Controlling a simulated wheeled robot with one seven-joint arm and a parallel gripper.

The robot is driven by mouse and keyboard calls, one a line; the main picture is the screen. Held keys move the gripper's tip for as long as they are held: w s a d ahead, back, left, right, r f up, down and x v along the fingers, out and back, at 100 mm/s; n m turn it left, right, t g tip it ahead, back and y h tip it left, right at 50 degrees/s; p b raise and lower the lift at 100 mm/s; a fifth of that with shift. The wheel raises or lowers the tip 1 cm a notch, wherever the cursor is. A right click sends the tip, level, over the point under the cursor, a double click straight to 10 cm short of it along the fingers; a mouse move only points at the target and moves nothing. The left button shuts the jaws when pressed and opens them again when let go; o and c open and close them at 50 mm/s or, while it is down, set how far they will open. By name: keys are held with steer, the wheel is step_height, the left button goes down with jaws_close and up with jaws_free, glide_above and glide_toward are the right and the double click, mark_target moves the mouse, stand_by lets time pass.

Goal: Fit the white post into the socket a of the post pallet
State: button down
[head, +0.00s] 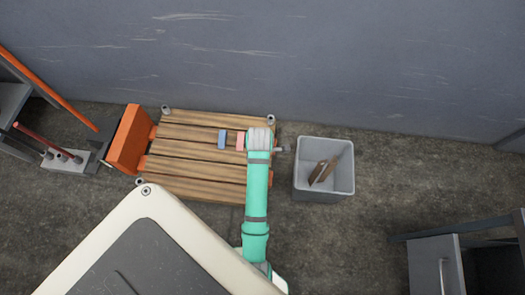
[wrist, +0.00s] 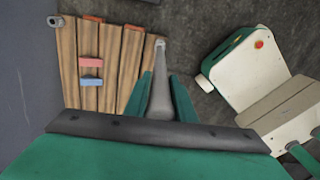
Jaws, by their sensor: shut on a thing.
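My gripper (wrist: 160,95) is shut on a pale grey-white post (wrist: 160,78), which stands out from between its green fingers in the wrist view. The wooden post pallet (head: 190,165) has grey ring-like sockets at corners. One is at its back left (head: 166,108), one at its back right (head: 270,118); the latter also shows in the wrist view (wrist: 56,20). In the head view my gripper (head: 280,146) is at the pallet's right side, and the held post is hard to make out. No label shows which socket is a. Whether the post touches the pallet is unclear.
A blue block (head: 222,139) and a pink block (head: 240,140) lie on the slats. An orange panel (head: 127,140) stands at the pallet's left end. A grey bin (head: 324,190) with brown pieces stands right of my arm.

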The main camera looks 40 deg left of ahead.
steer(key=shift+a+f, duration=0.1)
steer(key=shift+f, duration=1.95)
